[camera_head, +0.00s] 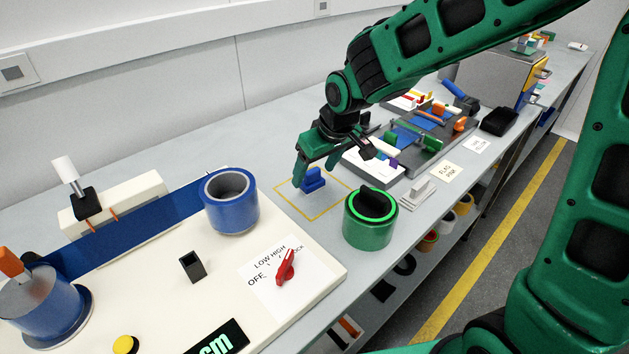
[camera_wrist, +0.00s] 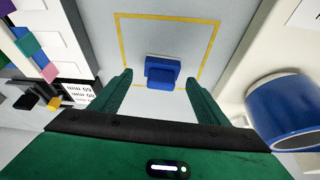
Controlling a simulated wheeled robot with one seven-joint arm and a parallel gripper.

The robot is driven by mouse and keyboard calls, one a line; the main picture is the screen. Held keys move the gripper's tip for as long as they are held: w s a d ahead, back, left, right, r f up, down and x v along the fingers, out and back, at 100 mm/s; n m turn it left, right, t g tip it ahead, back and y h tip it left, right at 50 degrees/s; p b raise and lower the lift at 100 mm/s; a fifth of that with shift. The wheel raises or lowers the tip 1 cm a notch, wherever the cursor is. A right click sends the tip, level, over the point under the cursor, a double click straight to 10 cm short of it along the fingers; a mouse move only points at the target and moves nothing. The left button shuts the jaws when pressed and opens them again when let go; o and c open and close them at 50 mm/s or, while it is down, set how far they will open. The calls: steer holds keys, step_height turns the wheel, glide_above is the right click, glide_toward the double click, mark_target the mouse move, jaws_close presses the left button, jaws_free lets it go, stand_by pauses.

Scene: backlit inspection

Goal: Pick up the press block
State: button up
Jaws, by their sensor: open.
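The press block appears to be the small blue stepped block (camera_head: 313,181) lying inside a yellow outlined square (camera_head: 287,200) on the grey bench. It also shows in the wrist view (camera_wrist: 162,72), near the middle of the square's lower part. My gripper (camera_head: 316,172) is above the block, with its green fingers spread. In the wrist view my gripper (camera_wrist: 158,80) has one finger on each side of the block, with clear gaps; the block is not held. The fingers partly cover the block in the head view.
A green cylinder with a black top (camera_head: 367,219) stands right of the square. A blue cylinder (camera_head: 231,200) stands to its left on a cream board (camera_head: 150,285) with a red switch (camera_head: 286,267). Grey trays of coloured parts (camera_head: 428,142) lie behind my gripper.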

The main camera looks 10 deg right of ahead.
steer(key=shift+x, duration=1.45)
steer(key=c, duration=1.2)
steer(key=shift+w+r, duration=0.1)
steer(key=shift+r, duration=0.05)
step_height(320, 180, up, 4)
steer(key=shift+r, duration=0.1)
steer(key=a+r, duration=0.6)
steer(key=a, duration=0.5)
steer(key=shift+s+a+r, duration=0.25)
steer(key=shift+s+a, duration=0.1)
steer(key=shift+a, duration=0.05)
